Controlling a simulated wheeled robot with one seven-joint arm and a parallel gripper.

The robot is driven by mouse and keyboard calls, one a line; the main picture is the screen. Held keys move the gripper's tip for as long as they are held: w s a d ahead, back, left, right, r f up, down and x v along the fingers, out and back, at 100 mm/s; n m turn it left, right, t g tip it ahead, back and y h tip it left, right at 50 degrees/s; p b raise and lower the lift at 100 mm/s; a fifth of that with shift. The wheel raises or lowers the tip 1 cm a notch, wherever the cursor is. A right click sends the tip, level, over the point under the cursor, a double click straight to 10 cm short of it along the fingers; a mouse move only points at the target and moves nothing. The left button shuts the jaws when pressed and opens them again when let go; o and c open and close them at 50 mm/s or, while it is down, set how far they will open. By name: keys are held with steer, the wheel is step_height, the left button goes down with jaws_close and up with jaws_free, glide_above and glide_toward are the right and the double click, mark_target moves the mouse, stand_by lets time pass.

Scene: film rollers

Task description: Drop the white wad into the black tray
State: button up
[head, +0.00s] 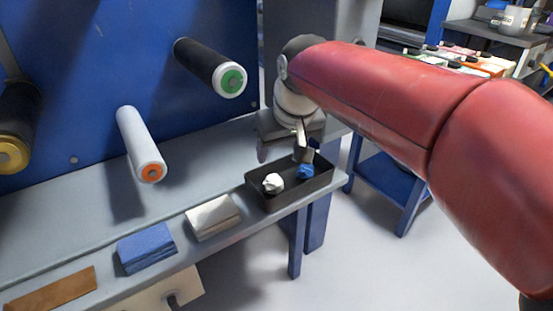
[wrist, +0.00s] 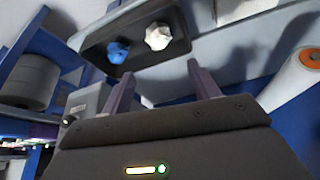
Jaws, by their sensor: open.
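The white wad (head: 273,183) lies inside the black tray (head: 290,200), in its left part in the head view. It also shows in the wrist view (wrist: 158,37), inside the tray (wrist: 97,58) beside the blue wad. My gripper (head: 281,150) is above the back of the tray in the head view, with its fingers apart. In the wrist view my gripper's two fingers (wrist: 162,80) are spread with nothing between them, apart from the white wad. The tray's back edge is partly hidden by my gripper in the head view.
A blue wad (head: 305,171) lies in the tray's right part. On the bench (head: 205,165), a folded white cloth (head: 213,217), a blue cloth stack (head: 146,248) and a brown piece (head: 50,289) lie left of the tray. White (head: 140,143) and black (head: 210,67) rollers stick out from the blue panel.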

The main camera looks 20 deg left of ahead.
steer(key=s+d+m+t+h, duration=0.1)
steer(key=s+d+m, duration=0.15)
steer(key=d, duration=0.65)
steer(key=s+d+m+h, duration=0.1)
steer(key=s+d, duration=0.3)
steer(key=d, duration=0.4)
steer(key=s+d+f+m+h+p, duration=0.1)
steer(key=s+d+f+m, duration=0.3)
steer(key=s+d+f, duration=0.4)
steer(key=s+d, duration=0.2)
steer(key=d, duration=0.1)
steer(key=shift+t, duration=0.4)
steer(key=shift+s+d, duration=0.1)
